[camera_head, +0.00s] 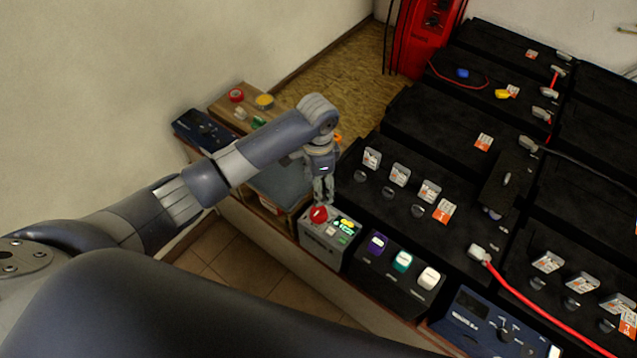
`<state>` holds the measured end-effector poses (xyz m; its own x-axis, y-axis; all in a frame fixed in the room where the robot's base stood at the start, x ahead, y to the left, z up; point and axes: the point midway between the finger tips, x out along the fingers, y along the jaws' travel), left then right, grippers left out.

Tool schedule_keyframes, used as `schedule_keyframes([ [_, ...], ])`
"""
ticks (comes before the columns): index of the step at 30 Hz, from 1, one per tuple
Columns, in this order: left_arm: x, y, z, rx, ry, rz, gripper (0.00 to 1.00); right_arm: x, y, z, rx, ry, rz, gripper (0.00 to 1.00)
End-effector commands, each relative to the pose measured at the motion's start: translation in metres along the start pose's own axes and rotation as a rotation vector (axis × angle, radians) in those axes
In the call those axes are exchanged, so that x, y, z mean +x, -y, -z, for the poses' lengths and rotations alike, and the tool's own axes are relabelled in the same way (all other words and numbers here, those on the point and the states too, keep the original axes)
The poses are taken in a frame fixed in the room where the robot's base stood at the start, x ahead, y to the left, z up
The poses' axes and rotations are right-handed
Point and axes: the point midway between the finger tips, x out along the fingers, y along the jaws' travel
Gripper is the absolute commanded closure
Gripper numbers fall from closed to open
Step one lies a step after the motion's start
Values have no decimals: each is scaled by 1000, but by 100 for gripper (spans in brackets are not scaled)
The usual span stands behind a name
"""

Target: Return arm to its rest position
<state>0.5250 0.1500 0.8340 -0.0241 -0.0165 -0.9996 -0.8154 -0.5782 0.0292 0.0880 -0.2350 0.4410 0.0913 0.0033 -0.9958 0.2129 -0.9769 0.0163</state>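My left arm (270,143) comes in from the left and stretches to the middle of the view. My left gripper (322,199) hangs pointing down from its end, just above the red knob (318,213) on a grey box (325,247). I cannot tell whether the fingers touch the knob or how far apart they are. The grey box also carries small lit green and yellow parts (345,226). My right gripper is not in view; a large dark link of mine fills the lower left.
Beside the grey box stand a black box with purple, teal and white switches (403,262) and a blue device (478,326). Black battery units (420,160) fill the right, with a red cable (530,303). Tiled floor (222,262) shows below.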

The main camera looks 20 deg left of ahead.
Motion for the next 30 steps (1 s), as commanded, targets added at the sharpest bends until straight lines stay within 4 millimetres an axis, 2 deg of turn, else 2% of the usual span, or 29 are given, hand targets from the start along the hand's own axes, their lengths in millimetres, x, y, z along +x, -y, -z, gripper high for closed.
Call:
schedule_keyframes([
  [14, 0, 0, 0, 0, -1, 0, 41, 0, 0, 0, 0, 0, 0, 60],
  [17, 4, -9, 1, 0, -10, -5, 41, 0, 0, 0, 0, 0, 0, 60],
  [20, 14, -31, 2, -5, -41, -16, 41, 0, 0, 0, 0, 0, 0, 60],
  [25, 27, -86, -1, -59, -135, -33, 41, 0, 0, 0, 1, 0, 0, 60],
  [30, 27, -127, -19, -176, -225, -31, 41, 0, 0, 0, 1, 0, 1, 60],
])
